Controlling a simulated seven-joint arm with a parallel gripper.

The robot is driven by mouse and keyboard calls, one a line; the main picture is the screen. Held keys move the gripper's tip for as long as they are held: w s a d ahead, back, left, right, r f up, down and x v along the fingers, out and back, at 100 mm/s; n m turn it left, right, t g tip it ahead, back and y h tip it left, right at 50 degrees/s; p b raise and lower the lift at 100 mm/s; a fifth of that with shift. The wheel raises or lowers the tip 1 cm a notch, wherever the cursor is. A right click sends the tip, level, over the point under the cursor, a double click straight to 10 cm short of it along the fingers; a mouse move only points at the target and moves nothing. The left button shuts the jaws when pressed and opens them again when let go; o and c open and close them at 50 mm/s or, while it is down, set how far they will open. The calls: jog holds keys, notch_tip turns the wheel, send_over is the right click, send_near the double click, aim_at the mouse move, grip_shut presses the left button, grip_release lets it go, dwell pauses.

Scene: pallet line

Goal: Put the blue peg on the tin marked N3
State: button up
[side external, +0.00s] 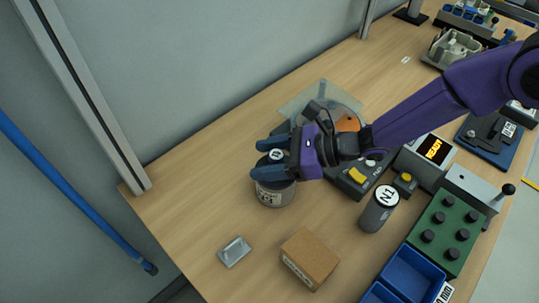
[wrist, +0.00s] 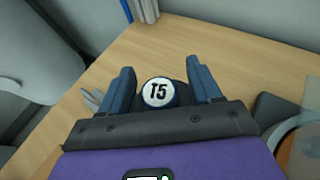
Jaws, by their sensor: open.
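A round dark blue peg top marked T5 (wrist: 158,93) lies between the two fingers in the wrist view. In the side view its pale top (side external: 276,155) shows between my fingers, just above a grey tin (side external: 275,194). The peg appears to stand on this tin, but the fingers hide the contact. The tin's label is too small to read surely. My gripper (side external: 257,160) is open, with one finger on each side of the peg; the fingers also show in the wrist view (wrist: 160,68), apart from the peg. No N3 mark is legible.
A dark cylinder marked N1 (side external: 378,211) stands to the right. A cardboard box (side external: 309,258) and a small metal plate with a handle (side external: 234,251) lie in front. A green block with black knobs (side external: 446,232) and blue bins (side external: 411,275) fill the right. The table's left end is clear.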

jog(key=shift+r, duration=0.1)
jog(key=shift+d+r, duration=0.15)
jog(key=shift+d, duration=0.1)
jog(key=v, duration=1.1)
jog(key=shift+d, duration=0.25)
jog(key=shift+s+r, duration=0.1)
